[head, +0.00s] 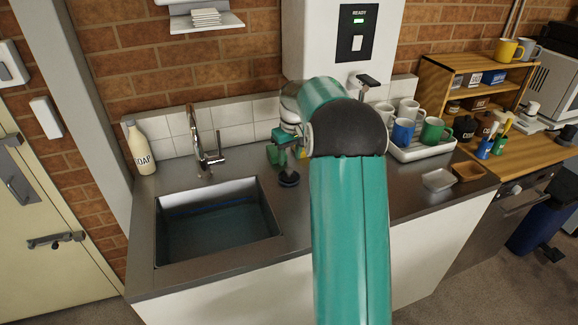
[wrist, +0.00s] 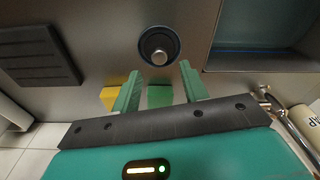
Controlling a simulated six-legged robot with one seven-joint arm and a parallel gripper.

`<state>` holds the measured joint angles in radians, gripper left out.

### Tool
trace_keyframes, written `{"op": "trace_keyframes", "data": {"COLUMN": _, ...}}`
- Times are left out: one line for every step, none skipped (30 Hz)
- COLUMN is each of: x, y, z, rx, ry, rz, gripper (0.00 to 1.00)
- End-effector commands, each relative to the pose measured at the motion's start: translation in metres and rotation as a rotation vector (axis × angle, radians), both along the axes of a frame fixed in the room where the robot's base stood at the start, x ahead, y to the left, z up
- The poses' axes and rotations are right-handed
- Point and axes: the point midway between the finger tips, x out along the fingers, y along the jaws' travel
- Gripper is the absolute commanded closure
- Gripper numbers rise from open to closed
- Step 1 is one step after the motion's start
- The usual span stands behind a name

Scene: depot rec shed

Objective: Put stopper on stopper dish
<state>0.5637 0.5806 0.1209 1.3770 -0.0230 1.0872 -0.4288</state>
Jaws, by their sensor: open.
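The stopper (wrist: 158,45) is a dark round disc with a bright metal knob on top. In the wrist view it lies flat on the steel counter, just beyond my fingertips. In the head view the stopper (head: 289,179) is right of the sink basin, below my gripper (head: 281,155). My gripper (wrist: 159,80) is open, with nothing held between its green fingers. Two small dishes sit at the counter's right part: a pale grey one (head: 439,180) and a tan one (head: 468,172). I cannot tell which is the stopper dish.
The sink basin (head: 217,222) with a tap (head: 203,150) is left of the stopper. A yellow and green block (wrist: 108,98) lies behind my fingers. A dark ridged pad (wrist: 38,55) lies nearby. A white tray with mugs (head: 424,150) stands behind the dishes.

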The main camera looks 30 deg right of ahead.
Motion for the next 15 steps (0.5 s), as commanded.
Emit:
{"op": "trace_keyframes", "data": {"x": -0.001, "y": 0.000, "z": 0.013, "rx": -0.002, "ry": -0.004, "rz": 0.000, "gripper": 0.56}}
{"op": "trace_keyframes", "data": {"x": -0.001, "y": 0.000, "z": 0.019, "rx": -0.001, "ry": -0.003, "rz": 0.000, "gripper": 0.56}}
{"op": "trace_keyframes", "data": {"x": -0.002, "y": 0.000, "z": 0.027, "rx": -0.002, "ry": -0.004, "rz": 0.000, "gripper": 0.56}}
{"op": "trace_keyframes", "data": {"x": -0.003, "y": 0.000, "z": 0.033, "rx": -0.001, "ry": -0.003, "rz": 0.000, "gripper": 0.56}}
{"op": "trace_keyframes", "data": {"x": -0.004, "y": 0.000, "z": 0.038, "rx": -0.002, "ry": -0.003, "rz": 0.000, "gripper": 0.56}}
{"op": "trace_keyframes", "data": {"x": -0.004, "y": 0.000, "z": 0.044, "rx": -0.001, "ry": -0.002, "rz": 0.000, "gripper": 0.56}}
{"op": "trace_keyframes", "data": {"x": -0.005, "y": 0.000, "z": 0.048, "rx": -0.001, "ry": -0.001, "rz": 0.000, "gripper": 0.56}}
{"op": "trace_keyframes", "data": {"x": -0.005, "y": 0.000, "z": 0.051, "rx": -0.001, "ry": -0.002, "rz": 0.000, "gripper": 0.56}}
{"op": "trace_keyframes", "data": {"x": -0.006, "y": 0.000, "z": 0.055, "rx": -0.001, "ry": -0.001, "rz": 0.000, "gripper": 0.56}}
{"op": "trace_keyframes", "data": {"x": -0.006, "y": 0.000, "z": 0.057, "rx": -0.001, "ry": -0.001, "rz": 0.000, "gripper": 0.56}}
{"op": "trace_keyframes", "data": {"x": -0.007, "y": 0.000, "z": 0.059, "rx": 0.000, "ry": 0.000, "rz": 0.000, "gripper": 0.56}}
{"op": "trace_keyframes", "data": {"x": -0.007, "y": 0.000, "z": 0.060, "rx": 0.000, "ry": 0.000, "rz": 0.000, "gripper": 0.56}}
{"op": "trace_keyframes", "data": {"x": -0.007, "y": 0.000, "z": 0.061, "rx": 0.000, "ry": 0.000, "rz": 0.000, "gripper": 0.56}}
{"op": "trace_keyframes", "data": {"x": -0.007, "y": 0.000, "z": 0.062, "rx": 0.000, "ry": 0.001, "rz": 0.000, "gripper": 0.56}}
{"op": "trace_keyframes", "data": {"x": -0.007, "y": 0.000, "z": 0.062, "rx": 0.000, "ry": 0.001, "rz": 0.000, "gripper": 0.56}}
